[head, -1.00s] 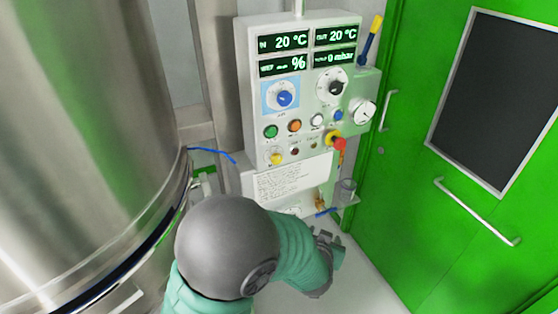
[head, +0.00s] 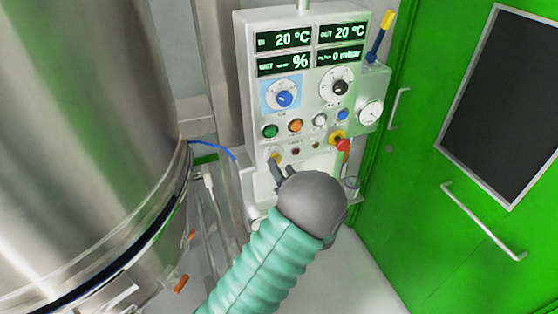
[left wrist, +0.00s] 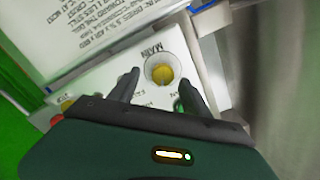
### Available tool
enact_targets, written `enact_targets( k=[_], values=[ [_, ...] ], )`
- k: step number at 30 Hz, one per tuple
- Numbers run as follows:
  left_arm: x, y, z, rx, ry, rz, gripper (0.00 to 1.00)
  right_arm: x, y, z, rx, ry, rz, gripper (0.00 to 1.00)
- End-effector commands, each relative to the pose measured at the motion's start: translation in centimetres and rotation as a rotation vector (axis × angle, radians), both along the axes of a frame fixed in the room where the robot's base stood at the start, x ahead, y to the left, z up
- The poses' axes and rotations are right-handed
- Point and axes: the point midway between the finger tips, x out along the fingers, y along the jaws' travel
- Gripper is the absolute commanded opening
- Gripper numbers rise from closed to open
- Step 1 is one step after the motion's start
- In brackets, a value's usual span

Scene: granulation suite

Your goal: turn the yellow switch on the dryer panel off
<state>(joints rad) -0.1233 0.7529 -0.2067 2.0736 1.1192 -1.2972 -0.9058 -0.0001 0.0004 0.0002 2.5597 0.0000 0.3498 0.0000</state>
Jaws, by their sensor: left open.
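The dryer panel (head: 309,99) is a pale box on the wall in the head view. The yellow switch (head: 275,155) is at its lower left, partly hidden by my left gripper (head: 281,164). In the left wrist view the yellow switch (left wrist: 162,73) is a round knob in a pale ring beside the label "MAIN". My left gripper (left wrist: 159,78) is open, with one finger on each side of the switch in that view. Whether the fingers touch it cannot be told. My right gripper is not in view.
A large steel vessel (head: 90,130) stands at the left. A red button (head: 342,145), green button (head: 270,131) and blue dial (head: 285,99) are on the panel. A gauge (head: 371,113) sits at its right. A green door (head: 420,200) with a handle fills the right side.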

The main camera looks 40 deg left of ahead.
Motion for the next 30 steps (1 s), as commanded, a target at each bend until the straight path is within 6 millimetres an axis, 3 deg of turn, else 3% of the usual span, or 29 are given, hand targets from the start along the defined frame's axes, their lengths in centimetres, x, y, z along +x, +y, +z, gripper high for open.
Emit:
enact_targets(
  k=[6,14,27,30],
  values=[
    [1.3,2.5,0.0,0.000,0.001,-0.001,0.56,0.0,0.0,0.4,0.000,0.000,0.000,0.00],
    [1.5,2.8,-0.1,-0.001,0.001,-0.002,0.56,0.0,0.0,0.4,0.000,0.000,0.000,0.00],
    [1.5,2.7,-0.1,-0.001,0.001,-0.002,0.01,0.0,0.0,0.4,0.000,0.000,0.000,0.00],
    [1.5,2.7,-0.1,-0.002,0.002,-0.002,0.00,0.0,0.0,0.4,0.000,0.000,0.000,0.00]
  ],
)
